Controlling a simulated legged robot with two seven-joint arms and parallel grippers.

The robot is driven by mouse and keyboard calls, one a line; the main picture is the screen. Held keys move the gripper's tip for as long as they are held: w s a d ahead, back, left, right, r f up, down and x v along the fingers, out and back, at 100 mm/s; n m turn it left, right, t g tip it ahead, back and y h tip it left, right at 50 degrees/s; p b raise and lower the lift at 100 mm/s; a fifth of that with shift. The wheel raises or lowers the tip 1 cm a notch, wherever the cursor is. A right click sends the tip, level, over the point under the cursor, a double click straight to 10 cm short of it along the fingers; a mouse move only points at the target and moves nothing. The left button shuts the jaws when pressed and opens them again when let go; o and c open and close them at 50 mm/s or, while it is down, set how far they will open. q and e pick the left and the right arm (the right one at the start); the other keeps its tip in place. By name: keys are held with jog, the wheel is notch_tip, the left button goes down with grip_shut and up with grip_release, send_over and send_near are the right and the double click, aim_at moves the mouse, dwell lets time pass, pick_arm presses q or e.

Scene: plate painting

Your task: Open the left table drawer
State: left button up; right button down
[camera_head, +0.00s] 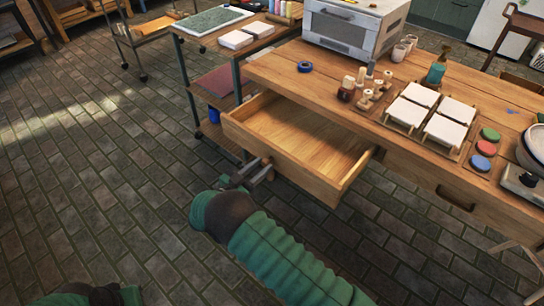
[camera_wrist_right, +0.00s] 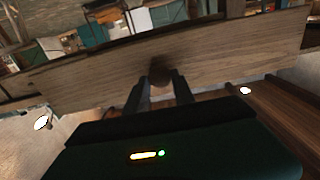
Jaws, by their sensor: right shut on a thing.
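The left table drawer (camera_head: 300,136) is pulled well out of the wooden table (camera_head: 340,72), and its inside is empty. Its wooden front panel also shows across the right wrist view (camera_wrist_right: 230,48). My right gripper (camera_head: 250,173) is at the outside of the drawer front, shut on the drawer handle. In the right wrist view the dark, round-ended handle (camera_wrist_right: 160,74) sits between the two fingers. The grip hides most of the handle. Of my left arm only a small green and dark part shows at the bottom left of the head view; its gripper is out of view.
A second drawer with a dark handle (camera_head: 455,198) is closed at the right. On the table are a small oven (camera_head: 355,28), white tiles (camera_head: 420,94), blue tape (camera_head: 305,66) and paint pots (camera_head: 486,148). A shelf cart (camera_head: 190,80) stands close left of the drawer. The brick floor in front is clear.

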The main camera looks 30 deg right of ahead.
jog(key=shift+v, duration=1.5)
jog(key=shift+w+d+f, duration=0.15)
jog(key=shift+d+f, duration=0.05)
jog(key=shift+d, duration=0.1)
jog(key=c, duration=1.3)
grip_release()
jog(key=shift+o, duration=1.1)
jog(key=shift+w, duration=0.1)
pick_arm(q)
jog(key=shift+a, duration=0.45)
